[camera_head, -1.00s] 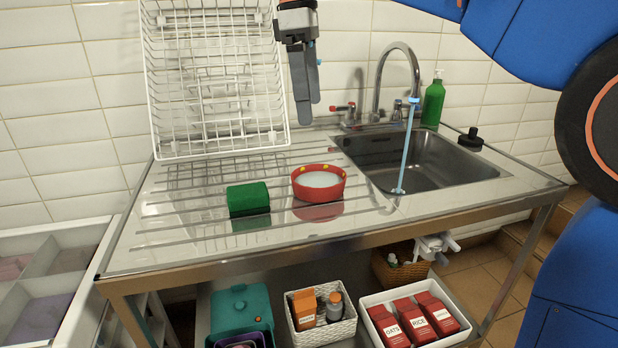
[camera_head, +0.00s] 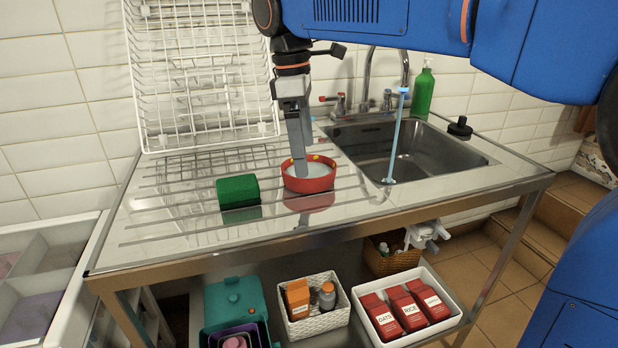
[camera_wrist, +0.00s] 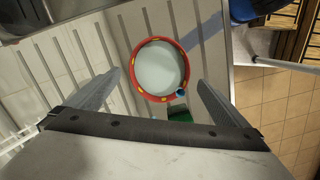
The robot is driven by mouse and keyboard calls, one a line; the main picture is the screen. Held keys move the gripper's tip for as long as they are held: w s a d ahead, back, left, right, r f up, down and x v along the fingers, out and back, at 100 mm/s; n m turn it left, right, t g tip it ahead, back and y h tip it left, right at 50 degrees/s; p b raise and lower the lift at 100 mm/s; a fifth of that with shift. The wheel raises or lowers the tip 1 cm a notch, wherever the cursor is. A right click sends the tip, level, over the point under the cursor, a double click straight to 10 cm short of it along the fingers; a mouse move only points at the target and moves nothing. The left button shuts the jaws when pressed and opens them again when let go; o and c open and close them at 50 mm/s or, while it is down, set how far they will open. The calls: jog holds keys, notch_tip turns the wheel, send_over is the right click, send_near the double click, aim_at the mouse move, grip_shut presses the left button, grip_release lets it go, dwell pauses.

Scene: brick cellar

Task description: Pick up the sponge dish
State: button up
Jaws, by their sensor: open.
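The sponge dish appears to be the round red bowl (camera_head: 308,186) with yellow dots and a pale inside, standing on the metal drainboard left of the sink. My gripper (camera_head: 302,168) points down at the dish, its fingers overlapping the dish's inside in the head view. In the wrist view the dish's red rim (camera_wrist: 187,60) lies between my two spread fingers (camera_wrist: 159,82), with gaps on both sides. The gripper is open and holds nothing. I cannot tell the exact fingertip height. A green sponge-like block (camera_head: 238,191) lies just left of the dish, apart from it.
A white wire rack (camera_head: 205,75) stands against the wall behind. A green bottle (camera_head: 424,92) and black plunger-like item (camera_head: 460,128) stand behind. The drainboard's front left is clear.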

aim_at(309, 166)
jog(key=shift+d+f, duration=0.25)
jog(key=shift+f, duration=1)
jog(key=shift+d+f, duration=0.25)
jog(key=shift+f, duration=1)
jog(key=c, duration=1.1)
